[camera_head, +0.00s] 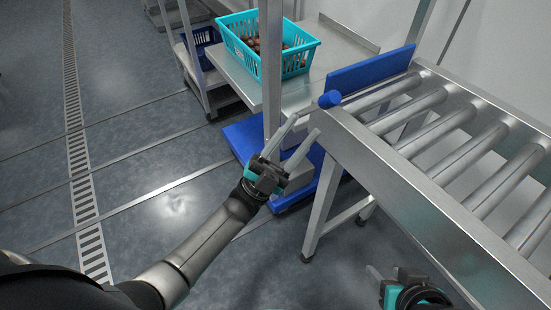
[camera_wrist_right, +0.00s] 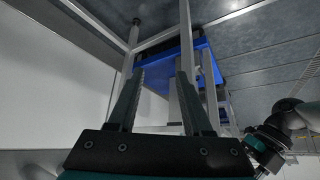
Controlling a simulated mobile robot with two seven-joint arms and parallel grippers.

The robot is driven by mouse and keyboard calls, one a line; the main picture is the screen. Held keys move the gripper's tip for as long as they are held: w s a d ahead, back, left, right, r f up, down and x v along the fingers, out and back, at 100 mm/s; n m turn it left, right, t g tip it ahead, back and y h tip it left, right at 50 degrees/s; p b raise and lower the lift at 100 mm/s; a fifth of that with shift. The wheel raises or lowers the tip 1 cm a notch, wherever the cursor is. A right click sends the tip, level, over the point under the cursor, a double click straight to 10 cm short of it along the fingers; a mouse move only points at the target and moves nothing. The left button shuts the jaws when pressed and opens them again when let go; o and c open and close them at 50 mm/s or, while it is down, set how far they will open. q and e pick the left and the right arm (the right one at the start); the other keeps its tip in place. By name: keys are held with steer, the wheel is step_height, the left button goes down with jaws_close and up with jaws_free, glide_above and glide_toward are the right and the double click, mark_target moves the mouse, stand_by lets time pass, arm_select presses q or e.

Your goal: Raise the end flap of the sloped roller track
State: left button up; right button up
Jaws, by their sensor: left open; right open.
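The sloped roller track (camera_head: 440,130) is a metal frame with several grey rollers, at the right of the head view. Its end flap (camera_head: 372,70) is a blue plate across the track's far-left end, with a round blue knob (camera_head: 329,99) at its near corner. My left gripper (camera_head: 306,127) is open and empty, its fingers pointing up towards the knob from below and left, apart from it as far as I can tell. My right gripper (camera_wrist_right: 160,77) is open with nothing between its fingers. It shows partly at the bottom right of the head view, beside the track's near side.
A turquoise basket of dark dates (camera_head: 245,42) stands on a metal table (camera_head: 225,68) behind the flap. A thin metal post (camera_head: 271,75) rises behind my left gripper. A blue low platform (camera_head: 240,140) lies below. The floor at left is clear.

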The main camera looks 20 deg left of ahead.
arm_select(q)
steer(key=v, duration=0.8)
steer(key=shift+f+b, duration=0.2)
steer(key=shift+b, duration=0.25)
arm_select(e)
steer(key=shift+w+a+f+t+y, duration=0.1)
steer(key=shift+w+a+t+y, duration=0.4)
steer(key=shift+w+a+t, duration=0.55)
steer(key=shift+s, duration=0.1)
